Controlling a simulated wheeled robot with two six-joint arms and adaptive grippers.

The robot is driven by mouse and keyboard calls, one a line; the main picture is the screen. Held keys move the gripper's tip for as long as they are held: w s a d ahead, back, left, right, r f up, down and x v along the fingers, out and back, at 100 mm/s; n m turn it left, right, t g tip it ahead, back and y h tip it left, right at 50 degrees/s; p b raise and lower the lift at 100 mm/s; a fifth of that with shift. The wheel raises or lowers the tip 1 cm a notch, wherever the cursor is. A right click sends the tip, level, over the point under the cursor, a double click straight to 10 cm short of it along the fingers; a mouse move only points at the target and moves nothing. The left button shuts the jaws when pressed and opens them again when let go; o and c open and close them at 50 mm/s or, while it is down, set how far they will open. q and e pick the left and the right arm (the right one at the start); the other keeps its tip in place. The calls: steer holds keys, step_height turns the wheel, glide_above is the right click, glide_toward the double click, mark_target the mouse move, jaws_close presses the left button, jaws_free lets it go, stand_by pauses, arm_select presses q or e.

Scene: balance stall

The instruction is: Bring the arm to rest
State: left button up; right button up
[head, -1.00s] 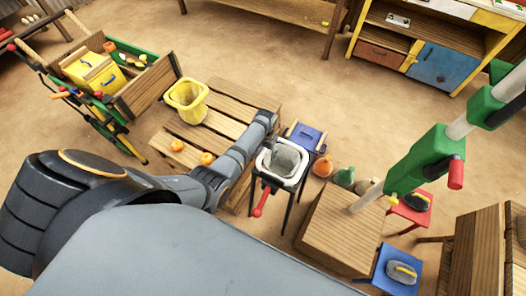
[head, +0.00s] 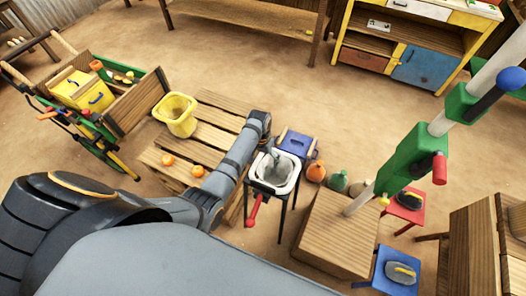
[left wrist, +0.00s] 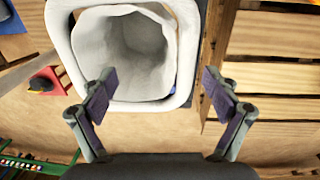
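My left arm comes in from the left in the head view, over a slatted wooden table. Its left gripper (left wrist: 157,82) shows in the left wrist view with its two fingers spread apart and nothing between them. Below and just beyond the fingertips is a white square basin (left wrist: 185,97) with a pale grey, open-topped container (left wrist: 130,45) inside. In the head view, the white basin (head: 292,184) sits on a dark-legged stand, just right of the arm's end. The fingertips are hard to make out in the head view. My right gripper is not in view.
The slatted table (head: 222,110) holds a yellow bucket (head: 177,115) and two orange fruits. A blue box (head: 297,143) stands behind the basin. Right are a wooden block (head: 325,235), a green post (head: 415,160) and red and blue stools. A loaded cart (head: 130,105) stands left.

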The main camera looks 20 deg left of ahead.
arm_select(q)
step_height(320, 180, up, 7)
steer(key=shift+w+a+f, duration=0.15)
steer(key=shift+a, duration=0.05)
